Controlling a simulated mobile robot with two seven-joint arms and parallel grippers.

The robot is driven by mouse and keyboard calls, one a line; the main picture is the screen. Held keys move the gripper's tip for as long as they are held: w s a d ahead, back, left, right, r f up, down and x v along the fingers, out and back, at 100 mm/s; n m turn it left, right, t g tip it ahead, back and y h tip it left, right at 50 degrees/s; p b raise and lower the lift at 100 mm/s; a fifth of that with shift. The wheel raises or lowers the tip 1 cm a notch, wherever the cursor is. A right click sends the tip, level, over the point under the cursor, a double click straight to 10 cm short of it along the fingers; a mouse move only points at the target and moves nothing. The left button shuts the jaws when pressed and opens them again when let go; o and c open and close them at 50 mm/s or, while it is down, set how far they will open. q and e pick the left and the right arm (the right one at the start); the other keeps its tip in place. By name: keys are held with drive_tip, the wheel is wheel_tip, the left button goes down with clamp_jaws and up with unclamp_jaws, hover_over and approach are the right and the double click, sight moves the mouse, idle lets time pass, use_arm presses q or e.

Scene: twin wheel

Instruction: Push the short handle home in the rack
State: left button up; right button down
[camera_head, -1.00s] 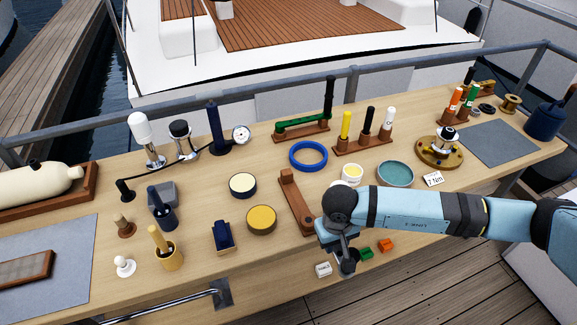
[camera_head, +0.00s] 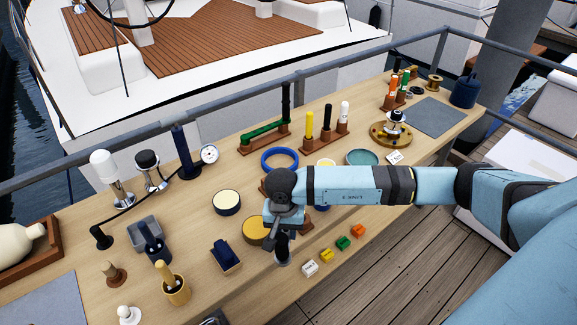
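A brown rack (camera_head: 321,145) at the back of the bench holds a yellow handle (camera_head: 309,125), a black handle (camera_head: 327,121) and a white handle (camera_head: 344,111) upright. Left of it, a green bar handle with a black upright grip (camera_head: 286,105) lies on a brown stand (camera_head: 246,148). I cannot tell which one is the short handle. My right gripper (camera_head: 282,262) points down over the front of the bench, well short of the rack. Its fingers are hard to make out, and so is anything between them. My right arm hides part of the middle of the bench. My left gripper is out of view.
A yellow-topped tin (camera_head: 254,231) stands left of my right gripper. White (camera_head: 310,268), yellow (camera_head: 326,255), green (camera_head: 343,243) and orange (camera_head: 358,231) blocks lie along the front edge. A blue ring (camera_head: 269,158) lies behind my arm. A rail (camera_head: 365,62) runs behind the bench.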

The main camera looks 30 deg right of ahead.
drive_tip(key=w+d+r+m, duration=0.4)
drive_tip(key=w+d+m, duration=0.1)
drive_tip(key=m, duration=0.8)
drive_tip(key=w+d+r+m+t, duration=0.1)
drive_tip(key=w+d+r+m, duration=0.3)
drive_tip(key=m, duration=1)
drive_tip(key=shift+w+d+r+t, duration=0.35)
drive_tip(key=shift+w+r, duration=0.2)
drive_tip(key=shift+w, duration=0.5)
drive_tip(key=shift+b, duration=0.35)
wheel_tip(320, 180, down, 10)
drive_tip(key=b, duration=0.7)
drive_tip(key=shift+b, duration=0.3)
drive_tip(key=shift+f+b, duration=1.55)
drive_tip(key=shift+f, duration=0.25)
